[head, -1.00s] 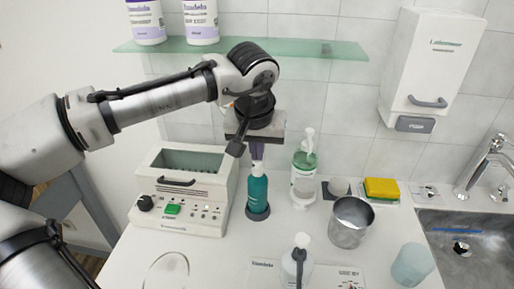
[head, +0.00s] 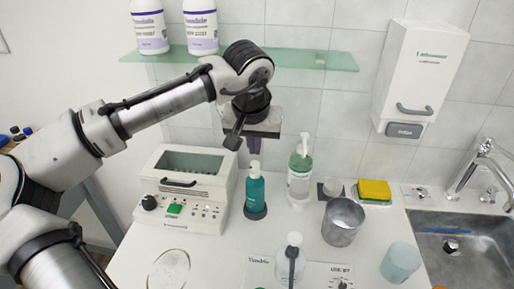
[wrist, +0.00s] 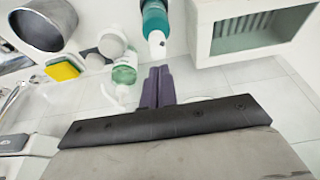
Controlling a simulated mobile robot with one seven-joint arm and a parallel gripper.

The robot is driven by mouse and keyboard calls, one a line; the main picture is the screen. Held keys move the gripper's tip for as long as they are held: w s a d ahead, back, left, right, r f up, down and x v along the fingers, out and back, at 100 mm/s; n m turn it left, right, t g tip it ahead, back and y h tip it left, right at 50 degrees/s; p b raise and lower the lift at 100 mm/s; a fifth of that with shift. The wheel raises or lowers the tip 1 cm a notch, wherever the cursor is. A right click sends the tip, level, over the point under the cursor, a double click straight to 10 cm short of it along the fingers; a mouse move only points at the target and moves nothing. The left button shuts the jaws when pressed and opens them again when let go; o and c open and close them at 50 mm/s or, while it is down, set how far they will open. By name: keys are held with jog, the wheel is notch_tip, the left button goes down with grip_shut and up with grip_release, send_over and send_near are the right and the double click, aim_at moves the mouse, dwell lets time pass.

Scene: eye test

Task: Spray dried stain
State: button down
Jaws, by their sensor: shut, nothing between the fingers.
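A teal spray bottle (head: 255,192) with a white top stands upright on a dark round base on the white counter. It also shows at the top of the wrist view (wrist: 155,16). My gripper (head: 254,148) is just above and behind the bottle's top in the head view. Its purple fingers (wrist: 158,72) are together and empty, apart from the bottle's white tip in the wrist view. A clear round dish (head: 168,270) with small specks lies at the counter's front left. I cannot tell whether these specks are the dried stain.
A white box device (head: 187,190) stands left of the bottle. A glass shelf (head: 310,60) is above.

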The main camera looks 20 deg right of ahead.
jog(key=b+v, duration=0.2)
jog(key=v, duration=0.8)
jog(key=shift+r+b, duration=0.2)
jog(key=shift+b, duration=0.15)
jog(key=shift+w, duration=0.1)
dwell(1.7)
